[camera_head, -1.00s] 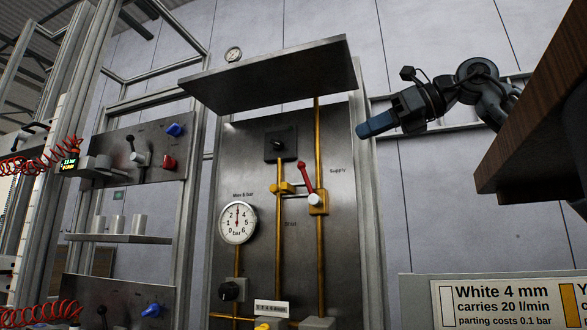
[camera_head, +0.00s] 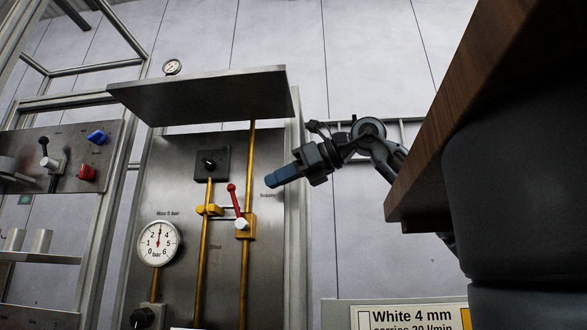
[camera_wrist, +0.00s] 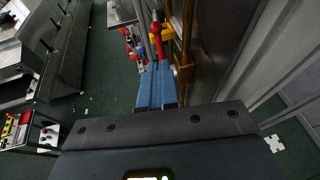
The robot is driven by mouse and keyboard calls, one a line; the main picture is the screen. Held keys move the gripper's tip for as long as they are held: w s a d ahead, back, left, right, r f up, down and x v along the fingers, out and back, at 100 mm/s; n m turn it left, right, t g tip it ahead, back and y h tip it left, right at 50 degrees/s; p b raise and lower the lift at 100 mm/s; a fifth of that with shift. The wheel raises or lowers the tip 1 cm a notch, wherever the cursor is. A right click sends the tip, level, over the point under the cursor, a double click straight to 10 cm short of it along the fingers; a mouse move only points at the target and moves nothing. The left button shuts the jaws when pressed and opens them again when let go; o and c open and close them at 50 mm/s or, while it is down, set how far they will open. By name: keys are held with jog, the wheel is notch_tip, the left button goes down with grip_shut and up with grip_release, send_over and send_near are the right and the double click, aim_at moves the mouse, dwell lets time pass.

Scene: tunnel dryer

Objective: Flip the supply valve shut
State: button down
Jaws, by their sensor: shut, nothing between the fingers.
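The supply valve has a red lever (camera_head: 234,200) on a yellow body (camera_head: 246,226) on the right-hand brass pipe of the steel panel (camera_head: 175,230). The lever points up and slightly left from its white hub, near the "Supply" label. My gripper (camera_head: 270,183) has blue fingers and is shut and empty. It is to the right of the lever and a little higher in the head view, apart from it. In the wrist view the shut blue fingers (camera_wrist: 157,85) point toward the red lever (camera_wrist: 157,30), which appears just beyond the tips. The gap in depth is hard to tell.
A round gauge (camera_head: 158,243) and a black knob (camera_head: 211,162) are on the panel. A steel hood (camera_head: 205,94) juts out above it. A second panel with blue and red levers (camera_head: 60,160) stands at left. A wooden board edge (camera_head: 450,130) fills the right.

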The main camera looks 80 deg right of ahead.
aim_at(237, 207)
jog(key=p+x, duration=0.1)
jog(key=x, duration=0.6)
jog(key=shift+w+f+p, duration=0.1)
jog(key=shift+w+p, duration=0.15)
jog(key=shift+p, duration=0.1)
